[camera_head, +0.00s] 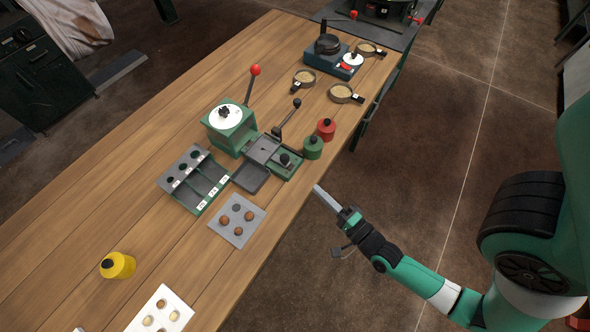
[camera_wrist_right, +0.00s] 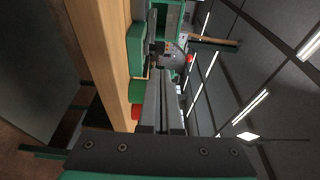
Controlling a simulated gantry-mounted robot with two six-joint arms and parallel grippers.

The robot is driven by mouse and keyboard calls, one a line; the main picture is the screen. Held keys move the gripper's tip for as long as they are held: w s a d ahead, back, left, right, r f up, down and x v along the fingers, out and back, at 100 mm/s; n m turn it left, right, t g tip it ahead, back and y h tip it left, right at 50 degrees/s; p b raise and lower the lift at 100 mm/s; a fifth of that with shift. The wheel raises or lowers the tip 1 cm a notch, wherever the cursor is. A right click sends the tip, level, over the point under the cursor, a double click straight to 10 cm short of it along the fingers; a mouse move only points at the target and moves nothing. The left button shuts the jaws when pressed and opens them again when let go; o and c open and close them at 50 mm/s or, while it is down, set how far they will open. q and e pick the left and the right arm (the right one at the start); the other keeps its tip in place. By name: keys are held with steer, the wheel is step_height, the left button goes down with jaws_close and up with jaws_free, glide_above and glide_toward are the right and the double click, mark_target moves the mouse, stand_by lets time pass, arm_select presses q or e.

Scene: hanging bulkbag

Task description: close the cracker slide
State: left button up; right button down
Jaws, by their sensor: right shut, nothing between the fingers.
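The cracker is a green machine (camera_head: 232,130) with a white round dial on top and a red-balled lever. Beside it on the right is a green base (camera_head: 286,167) with a grey block, a black knob and a black-balled lever. A dark grey tray (camera_head: 250,178) is in front of the block. I cannot tell which part is the slide or how far it stands open. My right gripper (camera_head: 327,199) is shut and empty, beyond the table's right edge and apart from the green base. In the wrist view its fingers (camera_wrist_right: 165,105) point toward green machinery (camera_wrist_right: 136,48). My left gripper is not in view.
A green canister (camera_head: 313,148) and a red canister (camera_head: 326,129) stand right of the cracker near the edge. Pans (camera_head: 345,94) stand farther back.

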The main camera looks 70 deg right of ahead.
mark_target(288, 162)
steer(key=x, duration=1)
steer(key=shift+w+d+r, duration=0.1)
steer(key=shift+w+r, duration=0.05)
steer(key=shift+w, duration=0.25)
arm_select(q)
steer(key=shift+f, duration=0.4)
